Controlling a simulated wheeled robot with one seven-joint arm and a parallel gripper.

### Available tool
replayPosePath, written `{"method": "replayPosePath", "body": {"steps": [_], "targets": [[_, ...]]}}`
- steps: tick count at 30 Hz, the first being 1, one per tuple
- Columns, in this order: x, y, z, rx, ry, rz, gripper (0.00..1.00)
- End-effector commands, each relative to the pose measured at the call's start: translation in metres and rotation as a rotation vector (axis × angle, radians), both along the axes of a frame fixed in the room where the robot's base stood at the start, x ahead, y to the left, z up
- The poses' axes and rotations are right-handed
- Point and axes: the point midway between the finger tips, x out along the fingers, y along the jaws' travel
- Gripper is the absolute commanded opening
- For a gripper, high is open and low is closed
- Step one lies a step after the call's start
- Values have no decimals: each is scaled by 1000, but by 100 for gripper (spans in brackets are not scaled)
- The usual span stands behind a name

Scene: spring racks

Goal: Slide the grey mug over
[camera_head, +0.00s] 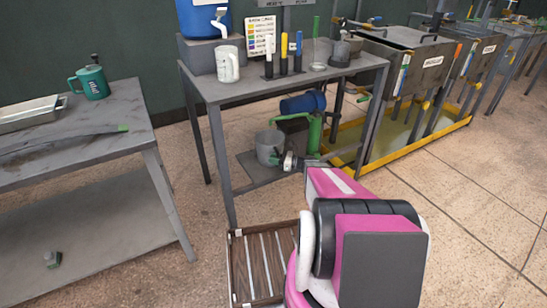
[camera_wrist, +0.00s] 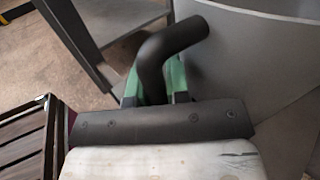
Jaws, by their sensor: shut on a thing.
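The grey mug (camera_head: 268,146) stands upright at the lower shelf of the middle table, on its left side. In the wrist view its large grey wall (camera_wrist: 245,60) fills the right side, and its dark bent handle (camera_wrist: 160,52) comes toward me. My gripper (camera_wrist: 155,92), with green finger pads, is shut on that handle, one finger on each side. In the head view my gripper (camera_head: 283,160) reaches the mug from the front right, low under the tabletop. The mug's base is partly hidden in the wrist view.
A green and blue pump (camera_head: 305,115) is right behind the mug. The lower shelf (camera_head: 252,172) is bare at front left. Table legs (camera_head: 222,165) flank the space. A white mug (camera_head: 228,66) stands on top.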

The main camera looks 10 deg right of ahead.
Motion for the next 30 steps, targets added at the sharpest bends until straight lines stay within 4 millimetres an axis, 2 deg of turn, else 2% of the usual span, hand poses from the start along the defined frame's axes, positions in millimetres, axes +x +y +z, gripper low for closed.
{"method": "replayPosePath", "body": {"steps": [7, 19, 20, 22, 23, 30], "targets": [[-18, 2, 1, 0, 1, 2, 0], [-21, 2, 0, 0, 0, 2, 0], [-21, 2, 0, 0, 0, 2, 20], [-21, 2, 0, 0, 0, 2, 42], [-21, 2, 0, 0, 0, 2, 46], [-21, 2, 0, 0, 0, 2, 46]]}}
